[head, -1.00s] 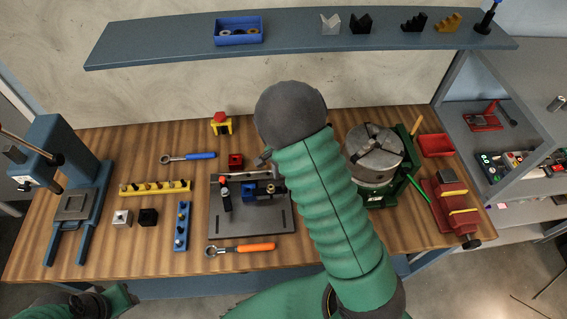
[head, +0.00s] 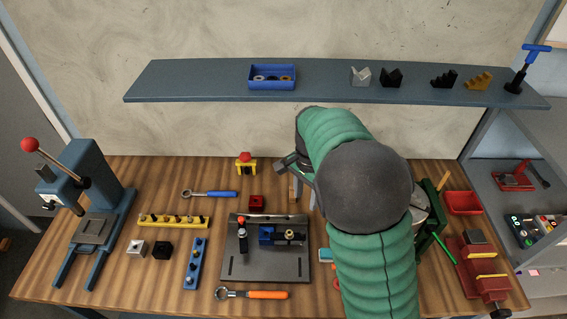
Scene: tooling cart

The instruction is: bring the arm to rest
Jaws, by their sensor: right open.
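My right arm (head: 372,255) rises from the bottom of the head view, bends at a dark grey joint and reaches toward the back of the bench. My right gripper (head: 303,194) is partly hidden by this arm. Its jaws are open with nothing seen between them, and it is above the back of the bench, behind the grey fixture plate (head: 265,268). My left gripper is out of the picture.
A chuck is mostly hidden behind my arm. A shelf (head: 200,85) overhangs the back.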

